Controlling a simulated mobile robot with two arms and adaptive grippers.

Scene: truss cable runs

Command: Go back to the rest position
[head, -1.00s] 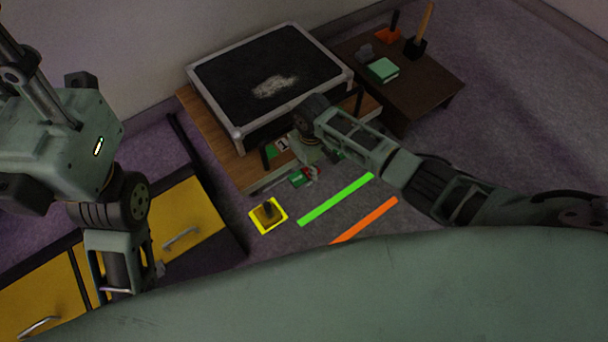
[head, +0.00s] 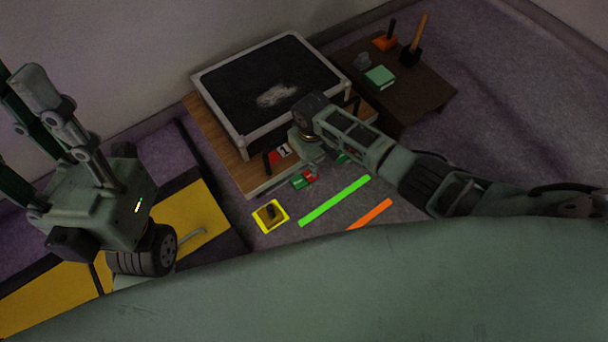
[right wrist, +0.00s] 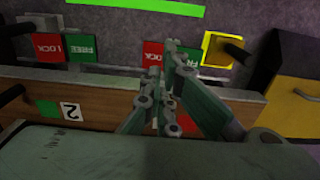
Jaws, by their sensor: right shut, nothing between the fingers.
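My right gripper (head: 306,165) is in front of the wooden platform's front edge, beside the red and green labels. In the right wrist view my right gripper (right wrist: 163,62) has its fingers together with nothing between them. They hang over the platform's front board (right wrist: 100,88), near a red LOCK label (right wrist: 153,52) and a green FREE label (right wrist: 187,58). My left gripper (head: 40,100) points upward at the left edge of the head view, clear of the furniture. Its fingertips are partly cut off, so its opening is unclear.
A framed black panel (head: 215,105) lies on the wooden platform (head: 245,178). A red patch (head: 271,160) is by the number 1. A dark low table (head: 425,95) holds tools. A yellow-framed square (head: 258,223), green strip (head: 335,200) and orange strip (head: 371,213) lie on the floor.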

